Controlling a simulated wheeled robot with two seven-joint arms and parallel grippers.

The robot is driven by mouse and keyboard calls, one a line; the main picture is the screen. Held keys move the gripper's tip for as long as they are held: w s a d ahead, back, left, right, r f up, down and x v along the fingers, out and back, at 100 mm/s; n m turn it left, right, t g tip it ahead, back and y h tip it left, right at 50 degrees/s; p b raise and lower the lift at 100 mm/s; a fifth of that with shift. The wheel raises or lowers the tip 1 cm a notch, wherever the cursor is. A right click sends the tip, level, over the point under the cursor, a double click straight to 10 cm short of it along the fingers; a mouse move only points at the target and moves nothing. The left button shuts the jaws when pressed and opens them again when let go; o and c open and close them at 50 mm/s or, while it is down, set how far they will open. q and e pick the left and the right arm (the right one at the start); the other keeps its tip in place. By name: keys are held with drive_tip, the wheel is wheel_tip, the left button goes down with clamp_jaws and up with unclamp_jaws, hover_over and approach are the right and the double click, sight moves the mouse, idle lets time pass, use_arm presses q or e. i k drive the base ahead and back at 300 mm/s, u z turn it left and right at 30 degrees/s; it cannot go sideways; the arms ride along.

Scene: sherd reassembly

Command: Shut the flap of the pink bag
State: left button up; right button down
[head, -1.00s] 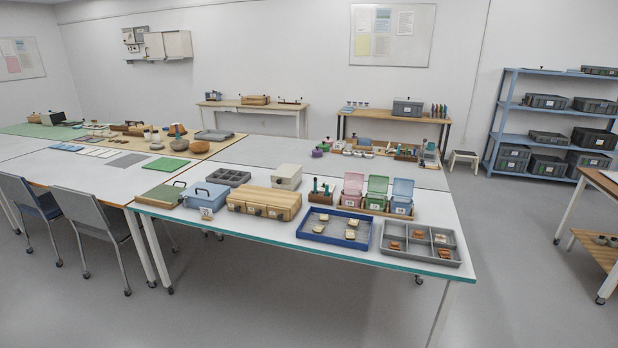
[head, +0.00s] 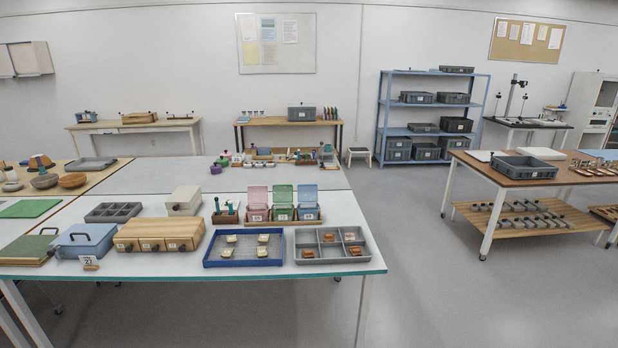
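The pink bag (head: 257,206) stands on the near white table, at the left end of a row of three translucent bags. Its flap (head: 258,192) is up, so the bag is open. A small white label shows on its front. The green bag (head: 281,206) and the blue bag (head: 307,207) stand to its right, also with their flaps up. Neither of my grippers shows in the head view.
A blue tray (head: 206,263) and a grey divided tray (head: 333,259), both with sherds, lie in front of the bags. A wooden drawer box (head: 160,231) and a holder with green-handled tools (head: 225,214) are to the left. Floor is clear right of the table.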

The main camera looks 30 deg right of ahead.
sight(258, 194)
drive_tip(key=z, duration=0.65)
drive_tip(key=i, duration=1.45)
drive_tip(key=u, duration=0.4)
